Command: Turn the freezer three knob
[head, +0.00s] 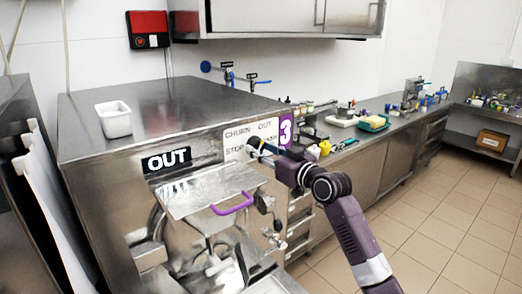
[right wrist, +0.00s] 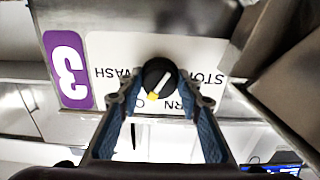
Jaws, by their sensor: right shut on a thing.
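The freezer three knob (right wrist: 158,74) is round and black, with a white pointer bar and a yellow tip. It sits on a white label plate (head: 237,141) reading CHURN, OUT, STOP and a partly hidden WASH, beside a purple sign (head: 286,131) with a 3. The wrist view shows the lettering upside down, with the pointer slanted and its yellow end toward the partly covered lower words. My right gripper (right wrist: 159,100) is shut on the knob, one blue-padded finger on each side. In the head view the gripper (head: 256,149) hides the knob. My left gripper is not in view.
A hopper lid with a purple handle (head: 233,204) sits just below and left of my gripper. A cluttered counter (head: 390,125) runs behind; tiled floor lies clear at right.

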